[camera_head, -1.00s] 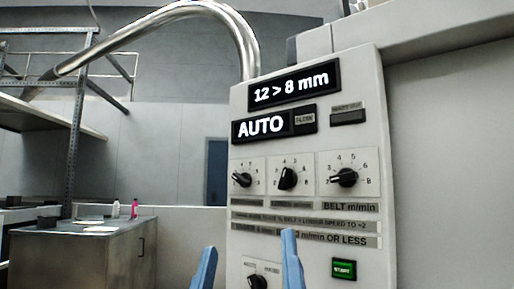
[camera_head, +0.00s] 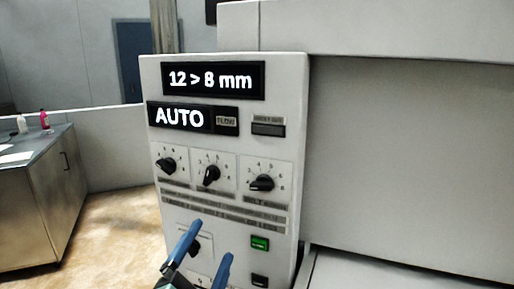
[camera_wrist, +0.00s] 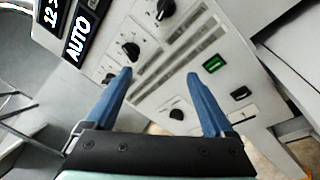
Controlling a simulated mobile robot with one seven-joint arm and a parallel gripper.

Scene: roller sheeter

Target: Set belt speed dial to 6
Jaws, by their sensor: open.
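The belt speed dial (camera_head: 262,184) is the rightmost of three black knobs on the white control panel (camera_head: 228,72). Its pointer looks turned to the left, toward the low end of its scale; the digits are too blurred to read exactly. In the wrist view the belt dial (camera_wrist: 165,8) is at the top edge, partly cut off. My gripper (camera_head: 211,241) has blue fingers, open and empty, below and left of the belt dial in the head view. In the wrist view my gripper (camera_wrist: 160,75) points at the panel, with nothing between its fingers.
The left knob (camera_head: 167,166) and middle knob (camera_head: 211,174) sit beside the belt dial. Below are a selector knob (camera_head: 195,245), a lit green button (camera_head: 260,243) and a dark button (camera_head: 259,281). Displays read "12 > 8 mm" and "AUTO". A cabinet (camera_head: 40,190) stands left.

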